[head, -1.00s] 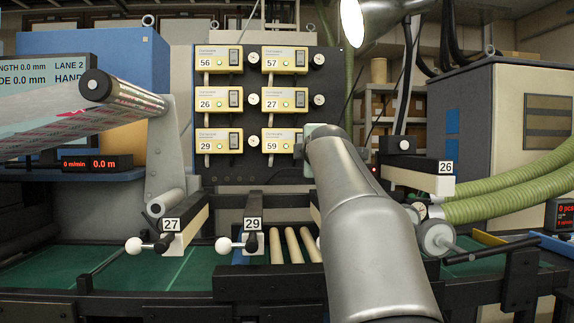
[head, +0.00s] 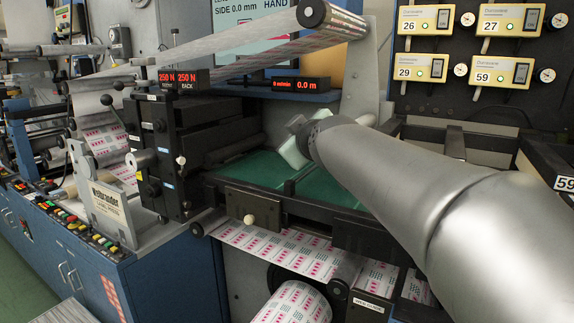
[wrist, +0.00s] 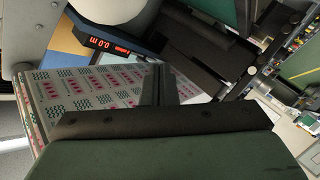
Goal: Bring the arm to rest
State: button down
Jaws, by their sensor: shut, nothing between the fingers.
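My arm (head: 430,190) reaches in from the lower right of the head view. It stretches left over the green bed of the machine, its pale hand (head: 293,148) at the far end. The fingers are hidden there. In the wrist view my gripper (wrist: 158,84) shows dark, narrow fingers close together, shut and empty. Its dark green body fills the bottom of that view. The printed web (wrist: 85,92) lies behind the fingers, and I cannot tell how far off it is.
A roller (head: 311,13) carries printed web above the green bed (head: 330,190). A black nip unit (head: 160,150) and the 0.0 m display (head: 302,86) stand near the hand. Yellow control boxes (head: 424,19) hang at upper right. A printed roll (head: 295,303) sits low in front.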

jog(key=s+a+f+n+g+y, duration=0.1)
jog(key=s+a+f+g+y, duration=0.15)
jog(key=a+f, duration=0.45)
jog(key=s+a+f+n+g+y, duration=0.1)
jog(key=s+a+f, duration=0.25)
jog(key=a, duration=0.65)
jog(key=s+a+f+g, duration=0.2)
jog(key=s+f+g, duration=0.1)
jog(key=s+f, duration=0.4)
jog(key=s+d+f+m+g+h+b, duration=0.1)
jog(key=s+d+f+m+g+h, duration=0.15)
jog(key=d+f, duration=0.65)
jog(key=s+d+f+m+g+h+b, duration=0.1)
jog(key=s+d+f+m+h, duration=0.25)
jog(key=d+f, duration=0.5)
jog(key=s+d+f+m+g+b, duration=0.1)
jog(key=s+d+f+m+g, duration=0.1)
jog(key=s+d, duration=0.4)
jog(key=s+d+f+m+g+b, duration=0.1)
jog(key=s+d+f+m+g, duration=0.1)
jog(key=s+d, duration=0.5)
jog(key=shift+s+d+f+m+g+h, duration=0.25)
jog(key=shift+f+m+g+h, duration=0.3)
jog(key=shift+m, duration=0.65)
